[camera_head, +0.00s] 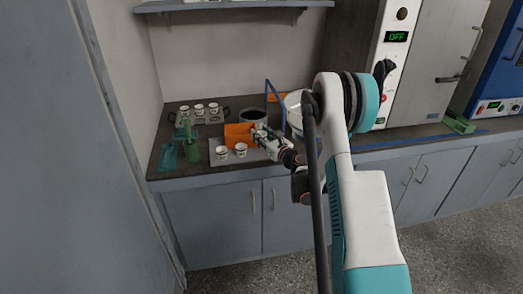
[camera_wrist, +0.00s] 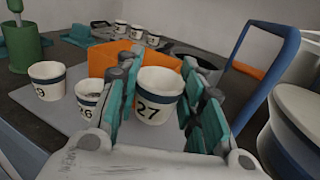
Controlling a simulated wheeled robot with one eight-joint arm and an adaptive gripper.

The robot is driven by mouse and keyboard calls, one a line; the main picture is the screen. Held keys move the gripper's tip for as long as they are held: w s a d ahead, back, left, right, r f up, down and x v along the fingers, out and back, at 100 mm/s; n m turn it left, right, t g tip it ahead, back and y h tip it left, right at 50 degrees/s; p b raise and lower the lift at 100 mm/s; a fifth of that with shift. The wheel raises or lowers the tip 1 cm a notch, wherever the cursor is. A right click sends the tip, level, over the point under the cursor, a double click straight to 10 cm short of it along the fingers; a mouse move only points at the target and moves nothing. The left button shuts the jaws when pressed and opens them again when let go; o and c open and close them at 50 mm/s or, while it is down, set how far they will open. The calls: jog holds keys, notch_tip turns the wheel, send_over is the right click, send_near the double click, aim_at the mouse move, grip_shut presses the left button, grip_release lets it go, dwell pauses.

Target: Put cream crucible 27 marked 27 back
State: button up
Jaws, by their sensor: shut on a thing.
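Cream crucible 27 (camera_wrist: 158,98), a small cup with a dark blue band and the number 27, stands upright between the teal-padded fingers of my gripper (camera_wrist: 160,112) in the wrist view. My gripper is shut on it. In the head view my gripper (camera_head: 268,143) is over the right part of the grey tray (camera_head: 218,158) on the counter. Two similar crucibles are left of it on the tray: one whose number ends in 6 (camera_wrist: 90,93) and another farther left (camera_wrist: 47,82). Whether crucible 27 touches the tray I cannot tell.
Several crucibles (camera_head: 198,108) sit in a rack at the back. A green container (camera_head: 192,148) is at left. A blue frame (camera_wrist: 262,62) and a large white vessel (camera_wrist: 295,125) are close on the right.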

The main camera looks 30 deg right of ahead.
jog(key=shift+f+b, duration=0.85)
jog(key=shift+f, duration=1.65)
jog(key=shift+f, duration=0.1)
jog(key=o, duration=1.1)
jog(key=shift+c, duration=0.2)
